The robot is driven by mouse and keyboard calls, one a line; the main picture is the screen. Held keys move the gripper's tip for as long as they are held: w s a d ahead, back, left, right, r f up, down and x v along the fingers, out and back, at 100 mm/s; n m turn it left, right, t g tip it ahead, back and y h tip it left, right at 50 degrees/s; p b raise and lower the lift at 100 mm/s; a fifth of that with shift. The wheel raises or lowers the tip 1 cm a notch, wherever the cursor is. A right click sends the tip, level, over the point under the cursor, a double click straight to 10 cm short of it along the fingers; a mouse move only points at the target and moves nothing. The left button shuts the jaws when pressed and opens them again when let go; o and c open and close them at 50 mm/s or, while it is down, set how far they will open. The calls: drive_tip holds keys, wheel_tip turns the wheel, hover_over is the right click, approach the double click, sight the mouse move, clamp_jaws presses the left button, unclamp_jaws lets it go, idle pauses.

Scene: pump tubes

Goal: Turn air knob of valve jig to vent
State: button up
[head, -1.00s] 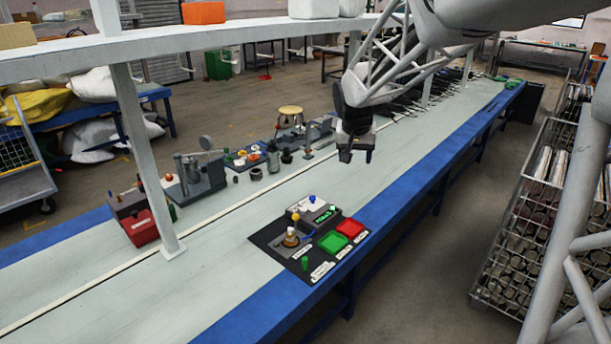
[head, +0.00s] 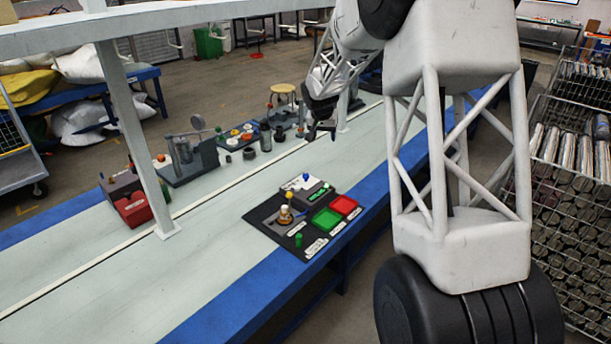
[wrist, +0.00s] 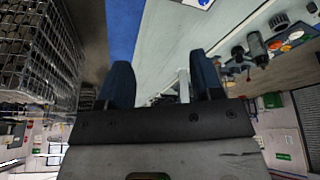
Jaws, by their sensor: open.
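A black jig board (head: 262,215) lies on the near part of the bench; it looks like the valve jig. It carries a brass-coloured fitting (head: 285,215), a blue knob (head: 306,177), a yellow knob (head: 289,194) and a green knob (head: 298,240). I cannot read which is the air knob. A small lit display and flat green (head: 326,218) and red (head: 345,205) pads are also on it. My gripper (head: 319,134) is above the bench, beyond the board and apart from it. In the wrist view its two dark fingers (wrist: 163,82) are spread and empty.
Along the bench's far side stand a red box (head: 133,209), a grey fixture with a cylinder (head: 183,152) and a board with coloured knobs (head: 240,137). A white post (head: 135,130) rises left of the jig. Wire crates (head: 570,190) stand at right. The bench's left front is clear.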

drive_tip(key=w+a+f, duration=0.3)
drive_tip(key=w+f, duration=0.8)
drive_tip(key=m, duration=0.1)
approach(306, 175)
drive_tip(key=shift+w+f+t, duration=0.15)
drive_tip(key=shift+f+t, duration=0.15)
drive_tip(key=shift+f, duration=0.4)
drive_tip(key=shift+f, duration=0.1)
drive_tip(key=shift+x, duration=3.8)
drive_tip(key=c, duration=0.9)
